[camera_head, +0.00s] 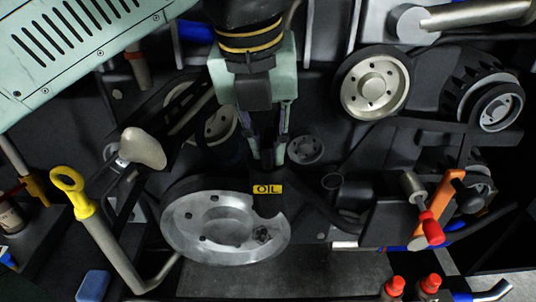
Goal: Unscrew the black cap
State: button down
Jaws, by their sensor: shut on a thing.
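The black cap (267,206) is at the centre of the head view, in front of the large silver pulley. It carries a yellow label reading OIL. My gripper (271,160) comes down from above, its fingers closed on the dark upper part of the cap. The exact contact is hard to make out, dark on dark. What the cap sits on is hidden behind it and in shadow.
The large silver pulley (190,232) lies directly behind and below the cap. Other pulleys (374,86) stand at the upper right. A yellow-handled dipstick (84,206) is at the left, a red-tipped lever (431,228) at the right.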

jog(key=shift+s+r+y, duration=0.15)
jog(key=shift+s+y, duration=0.15)
jog(key=shift+y, duration=0.4)
jog(key=shift+d+r+n+p, duration=0.15)
jog(key=shift+n+p, duration=0.55)
jog(key=shift+n, duration=0.4)
jog(key=shift+n+y+p, duration=0.3)
jog(key=shift+n+y, duration=0.1)
jog(key=shift+n, duration=0.3)
jog(key=shift+f+n, duration=0.2)
jog(key=shift+n, duration=0.1)
